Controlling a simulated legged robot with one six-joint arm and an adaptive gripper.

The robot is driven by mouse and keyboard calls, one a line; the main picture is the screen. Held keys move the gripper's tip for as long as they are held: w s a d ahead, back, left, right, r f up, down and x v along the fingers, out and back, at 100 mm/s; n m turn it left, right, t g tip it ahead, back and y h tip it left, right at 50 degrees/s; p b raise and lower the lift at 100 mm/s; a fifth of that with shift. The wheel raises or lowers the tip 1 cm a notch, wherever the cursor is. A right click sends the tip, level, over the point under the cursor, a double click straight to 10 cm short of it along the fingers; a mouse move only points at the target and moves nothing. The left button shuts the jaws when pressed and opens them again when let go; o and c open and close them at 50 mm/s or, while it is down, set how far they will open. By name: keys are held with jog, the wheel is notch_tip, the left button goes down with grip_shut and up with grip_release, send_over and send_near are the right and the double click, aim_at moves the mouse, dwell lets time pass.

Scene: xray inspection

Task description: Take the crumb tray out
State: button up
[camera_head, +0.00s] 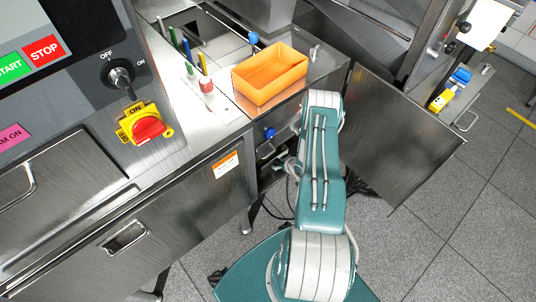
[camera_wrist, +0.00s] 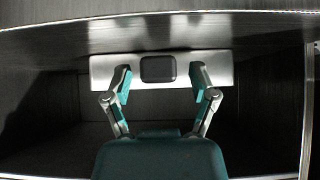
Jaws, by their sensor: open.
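In the wrist view, a silver front panel (camera_wrist: 220,74) with a dark, rounded square handle (camera_wrist: 158,69) sits inside a dark compartment, under a metal edge. The panel looks like the front of the crumb tray, but its body is hidden. My gripper (camera_wrist: 160,80) is open, with one finger on each side of the handle and a gap on both sides. I cannot tell how far the fingertips are from the panel. In the head view, my gripper is hidden and the tray does not show.
An orange bin (camera_head: 270,78) stands on the metal counter above my arm. A metal door panel (camera_head: 405,130) hangs open to the right. A control panel with a yellow and red switch (camera_head: 146,127) is at left. Grey floor (camera_head: 440,225) is clear at right.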

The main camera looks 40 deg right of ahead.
jog(key=shift+w+f, duration=0.1)
grip_shut()
dwell(0.3)
